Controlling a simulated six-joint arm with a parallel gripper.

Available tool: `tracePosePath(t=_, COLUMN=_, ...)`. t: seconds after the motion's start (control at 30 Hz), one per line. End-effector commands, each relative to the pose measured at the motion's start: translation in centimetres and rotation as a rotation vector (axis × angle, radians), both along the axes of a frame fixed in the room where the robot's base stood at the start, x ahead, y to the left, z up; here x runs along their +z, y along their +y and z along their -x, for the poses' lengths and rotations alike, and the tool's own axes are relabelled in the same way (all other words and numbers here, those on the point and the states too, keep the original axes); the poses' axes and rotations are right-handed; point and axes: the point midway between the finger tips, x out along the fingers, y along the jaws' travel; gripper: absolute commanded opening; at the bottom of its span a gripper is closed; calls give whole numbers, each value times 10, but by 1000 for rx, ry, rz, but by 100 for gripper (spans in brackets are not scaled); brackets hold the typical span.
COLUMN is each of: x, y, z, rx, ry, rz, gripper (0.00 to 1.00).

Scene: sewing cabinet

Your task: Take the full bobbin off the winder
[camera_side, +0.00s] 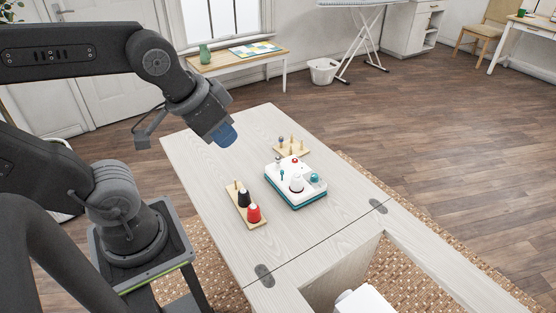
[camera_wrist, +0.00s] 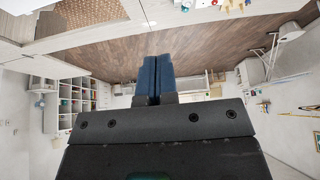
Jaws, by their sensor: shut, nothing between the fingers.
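The winder (camera_side: 297,192), a white machine with a teal base, stands on the pale cabinet top. Small parts rise from it: a white cone, a teal piece at the right, a thin teal post at the left and a small red spot at the back. Which of these is the full bobbin I cannot tell at this size. My gripper (camera_side: 226,135) is above the cabinet top, left of the winder and well apart from it. Its blue fingers (camera_wrist: 157,79) are shut and empty in the wrist view.
A wooden board (camera_side: 250,222) with a black and a red thread spool stands left of the winder. A pegged wooden rack (camera_side: 304,153) holding small pieces stands behind it. The cabinet top (camera_side: 202,155) is clear below my gripper. An opening lies at the front right.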

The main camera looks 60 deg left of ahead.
Motion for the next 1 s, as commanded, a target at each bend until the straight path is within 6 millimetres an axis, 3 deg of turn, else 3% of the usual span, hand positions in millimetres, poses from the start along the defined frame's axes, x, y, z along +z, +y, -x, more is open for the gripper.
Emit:
tracePosePath(t=0.07, x=0, y=0, z=0, rx=0, ry=0, rz=0, gripper=0)
tracePosePath(t=0.6, x=0, y=0, z=0, rx=0, ry=0, rz=0, gripper=51)
tracePosePath(t=0.87, x=0, y=1, z=-2, rx=10, ry=3, rz=1, gripper=51)
tracePosePath(t=1.0, x=-3, y=10, z=-21, rx=101, ry=28, rz=4, gripper=51)
